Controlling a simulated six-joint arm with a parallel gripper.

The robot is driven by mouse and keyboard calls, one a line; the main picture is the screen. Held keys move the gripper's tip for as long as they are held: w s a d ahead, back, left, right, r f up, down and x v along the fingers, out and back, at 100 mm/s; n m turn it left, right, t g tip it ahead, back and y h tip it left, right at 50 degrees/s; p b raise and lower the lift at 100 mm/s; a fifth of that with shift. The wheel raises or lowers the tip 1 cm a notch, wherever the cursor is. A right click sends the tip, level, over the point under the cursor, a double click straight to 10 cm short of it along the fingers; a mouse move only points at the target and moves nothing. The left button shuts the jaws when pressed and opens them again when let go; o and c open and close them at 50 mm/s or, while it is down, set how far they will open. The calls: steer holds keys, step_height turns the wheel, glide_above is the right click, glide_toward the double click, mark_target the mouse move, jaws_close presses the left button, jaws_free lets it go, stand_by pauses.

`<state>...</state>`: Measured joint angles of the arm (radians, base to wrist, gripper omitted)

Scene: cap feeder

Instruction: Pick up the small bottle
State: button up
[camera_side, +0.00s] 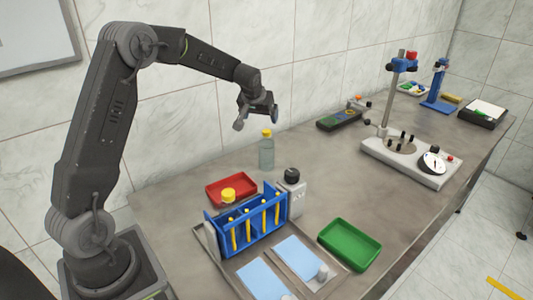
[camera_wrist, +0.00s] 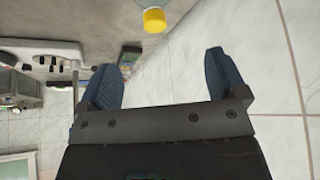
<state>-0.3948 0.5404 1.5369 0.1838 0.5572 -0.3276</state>
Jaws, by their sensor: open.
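The small bottle (camera_side: 266,153) is clear with a yellow cap and stands upright on the grey table near the wall. In the wrist view its yellow cap (camera_wrist: 154,20) shows at the top edge, beyond the fingertips, with a little of the clear body. My gripper (camera_side: 256,112) is above the bottle and apart from it. In the wrist view my gripper (camera_wrist: 163,70) has its two blue-grey fingers wide apart with nothing between them.
A red tray (camera_side: 222,197), a blue rack (camera_side: 250,237) with several yellow-topped tubes, a grey container with a dark top (camera_side: 293,190) and a green tray (camera_side: 349,240) stand in front of the bottle. Instruments stand at the right, including a white-based device (camera_side: 410,165).

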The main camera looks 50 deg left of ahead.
mark_target(266, 131)
steer(key=x, duration=0.6)
steer(key=shift+w+f, duration=0.1)
steer(key=shift+f, duration=0.2)
steer(key=shift+d+x, duration=0.15)
steer(key=shift+x, duration=1.2)
steer(key=shift+d+x, duration=0.1)
steer(key=shift+x, duration=1.25)
steer(key=shift+w, duration=0.1)
steer(key=c, duration=1.4)
steer(key=shift+c, duration=0.4)
steer(key=shift+r, duration=0.1)
